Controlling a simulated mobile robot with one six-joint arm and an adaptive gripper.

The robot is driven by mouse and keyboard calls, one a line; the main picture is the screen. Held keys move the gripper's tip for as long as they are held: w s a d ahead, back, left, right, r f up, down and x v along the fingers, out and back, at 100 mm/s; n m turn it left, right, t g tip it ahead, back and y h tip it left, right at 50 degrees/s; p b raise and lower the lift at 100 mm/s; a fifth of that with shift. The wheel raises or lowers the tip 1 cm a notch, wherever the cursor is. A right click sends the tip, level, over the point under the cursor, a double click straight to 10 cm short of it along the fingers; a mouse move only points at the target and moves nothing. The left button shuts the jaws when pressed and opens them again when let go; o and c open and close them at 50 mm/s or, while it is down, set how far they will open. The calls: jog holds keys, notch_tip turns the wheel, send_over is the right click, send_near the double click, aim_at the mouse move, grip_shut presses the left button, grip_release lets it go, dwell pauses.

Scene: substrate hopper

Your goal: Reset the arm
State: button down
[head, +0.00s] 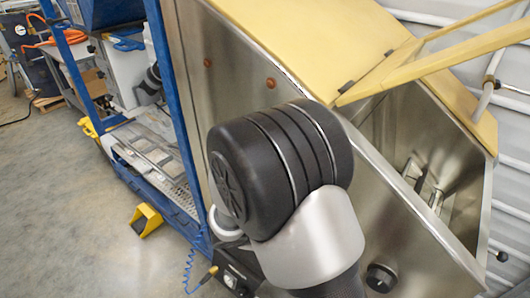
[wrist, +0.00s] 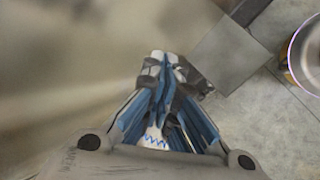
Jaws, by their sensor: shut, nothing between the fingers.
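My gripper (wrist: 163,62) shows in the wrist view with its fingers together and nothing between them. Blurred metal fills the left of that view, and grey floor lies to the right. In the head view my own arm, with a black joint and a grey link, stands in front of the steel hopper (head: 400,238). The gripper itself is hidden or out of frame there.
A blue frame (head: 165,80) with a lower shelf stands left of the hopper. A yellow wedge-like foot (head: 146,219) sits on the floor beside it. A coiled blue cord (head: 189,262) hangs near the hopper's lower left. The floor (head: 60,220) at the left is clear.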

jog(key=s+d+r+m+g, duration=0.1)
jog(key=s+d+r+m, duration=0.4)
jog(key=r, duration=0.4)
jog(key=s+d+r+m+g, duration=0.1)
jog(key=s+d+r+m, duration=0.3)
jog(key=d+r, duration=0.4)
jog(key=s+r+m+t+y, duration=0.1)
jog(key=s+r+m+y, duration=0.3)
jog(key=s, duration=0.9)
notch_tip(320, 180, up, 3)
jog(key=shift+s+a+r+m+y, duration=0.15)
jog(key=shift+s+a+m+y, duration=0.25)
jog(key=shift+m, duration=0.7)
